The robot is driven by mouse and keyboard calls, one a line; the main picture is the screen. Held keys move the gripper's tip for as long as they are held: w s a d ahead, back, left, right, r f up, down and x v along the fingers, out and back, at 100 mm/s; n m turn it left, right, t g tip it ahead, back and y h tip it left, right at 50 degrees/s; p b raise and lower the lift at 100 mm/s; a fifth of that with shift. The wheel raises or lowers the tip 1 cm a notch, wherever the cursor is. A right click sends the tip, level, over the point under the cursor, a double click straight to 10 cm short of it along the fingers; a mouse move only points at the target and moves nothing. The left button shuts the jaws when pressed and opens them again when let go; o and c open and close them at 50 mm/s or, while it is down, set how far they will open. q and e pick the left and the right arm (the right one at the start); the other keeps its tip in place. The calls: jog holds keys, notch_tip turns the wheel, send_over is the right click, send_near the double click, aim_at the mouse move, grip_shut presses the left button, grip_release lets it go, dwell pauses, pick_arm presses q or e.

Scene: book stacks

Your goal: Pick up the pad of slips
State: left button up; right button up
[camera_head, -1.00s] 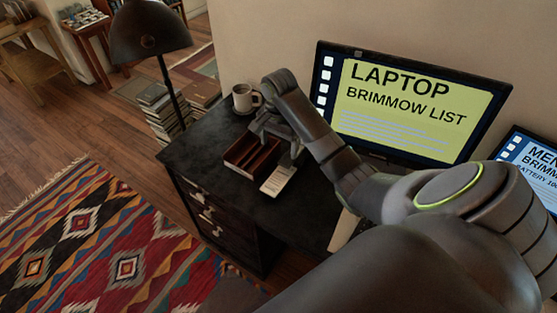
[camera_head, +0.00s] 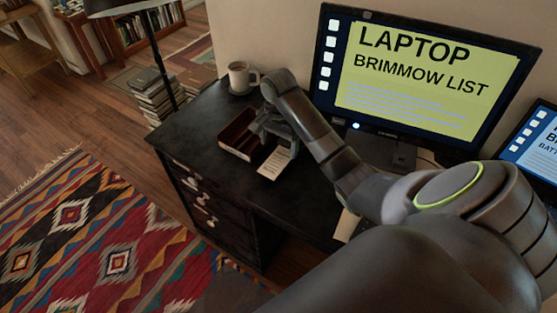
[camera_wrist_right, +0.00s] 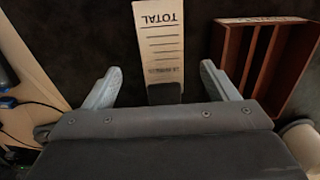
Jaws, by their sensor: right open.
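The pad of slips (camera_head: 274,165) is a narrow white pad lying on the dark desk, beside a reddish-brown tray. In the right wrist view the pad (camera_wrist_right: 161,40) shows the word TOTAL and ruled lines, and a dark block hides its near end. My right gripper (camera_head: 268,134) is over the desk at the pad's far end, by the tray. In the wrist view its two grey fingers (camera_wrist_right: 160,70) are spread wide, one on each side of the pad, with gaps between. It holds nothing. My left gripper is not in view.
The compartmented tray (camera_head: 232,147) lies close beside the pad. A mug (camera_head: 239,76) stands behind it near the wall. A monitor (camera_head: 420,75) stands at the right of the desk (camera_head: 195,130). A lamp and book stacks (camera_head: 155,95) are to the left.

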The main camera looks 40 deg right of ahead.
aim_at(279, 159)
jog(key=shift+w+f+b, duration=0.15)
jog(key=shift+f+b, duration=1.75)
jog(key=shift+f, duration=0.3)
jog(key=shift+d+f, duration=0.1)
jog(key=shift+f, duration=0.35)
jog(key=c, duration=1.1)
jog(key=shift+o, duration=0.2)
jog(key=shift+r, duration=0.2)
